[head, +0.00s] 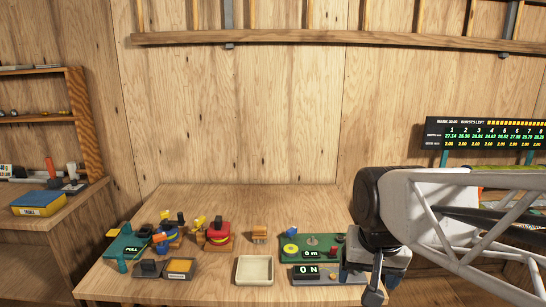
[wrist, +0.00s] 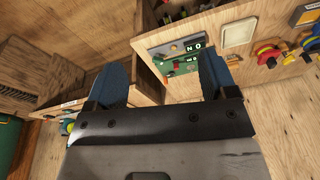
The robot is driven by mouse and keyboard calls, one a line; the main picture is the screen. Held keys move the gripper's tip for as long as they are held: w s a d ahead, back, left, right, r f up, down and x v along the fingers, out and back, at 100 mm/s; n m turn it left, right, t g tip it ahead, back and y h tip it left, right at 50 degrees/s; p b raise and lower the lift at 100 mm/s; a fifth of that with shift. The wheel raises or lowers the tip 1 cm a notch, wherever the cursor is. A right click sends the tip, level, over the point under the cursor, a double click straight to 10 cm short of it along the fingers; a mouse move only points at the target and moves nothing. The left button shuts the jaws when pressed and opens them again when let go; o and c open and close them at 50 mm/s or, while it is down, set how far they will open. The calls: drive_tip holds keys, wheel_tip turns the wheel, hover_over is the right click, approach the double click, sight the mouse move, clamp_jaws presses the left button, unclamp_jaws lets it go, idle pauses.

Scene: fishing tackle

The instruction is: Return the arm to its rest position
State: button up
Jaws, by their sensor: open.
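My arm reaches in from the right of the head view, with my gripper (head: 374,292) hanging at the right front corner of the wooden table (head: 215,292). In the wrist view my gripper (wrist: 163,82) shows two blue fingers spread apart with nothing between them. The gripper is clear of the devices on the table. In the head view, part of the table's right side is hidden behind my arm.
The table holds a green unit reading "0 m" (head: 311,253), an "ON" box (head: 318,275), a cream tray (head: 240,270), red (head: 217,234) and blue reels, and a green "PULL" unit (head: 126,247). A scoreboard (head: 485,134) stands right. The table's back is clear.

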drive_tip(key=s+d+f+n, duration=0.1)
drive_tip(key=s+f+n, duration=0.1)
drive_tip(key=s, duration=0.5)
drive_tip(key=shift+s+d+f, duration=0.35)
drive_tip(key=shift+f, duration=0.3)
